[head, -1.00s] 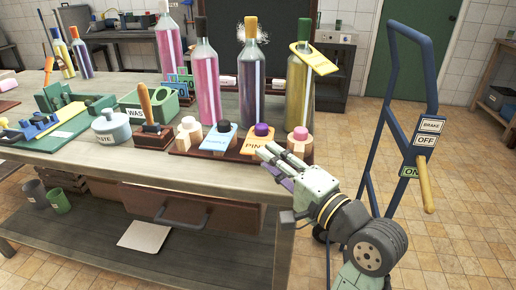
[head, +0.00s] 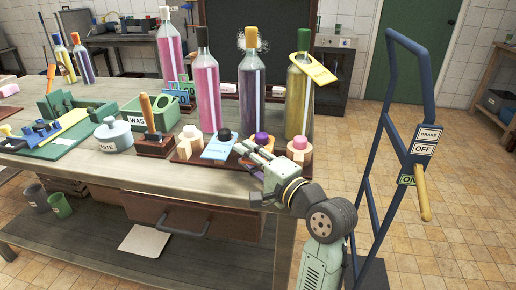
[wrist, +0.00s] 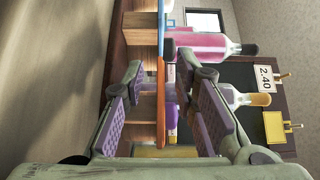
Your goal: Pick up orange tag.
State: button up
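The orange tag (head: 240,148) lies on a wooden block on the rack at the front of the table, by a purple-topped cork. My gripper covers much of it in the head view. In the wrist view the orange tag (wrist: 160,95) shows nearly edge-on, as a thin strip between the fingers. My gripper (wrist: 168,85) is open, with one purple-padded finger on each side of the tag and visible gaps. In the head view my gripper (head: 250,158) is at the table's front edge, over the rack's right part.
A blue tag (head: 219,146) lies just left on the rack. A pink-topped cork (head: 299,143) stands close on the right. Tall bottles stand behind, one with a yellow tag (head: 311,68) on its neck. A blue trolley frame (head: 378,150) stands on the right.

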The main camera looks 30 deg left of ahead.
jog(key=shift+w+a, duration=0.1)
grip_shut()
dwell(0.4)
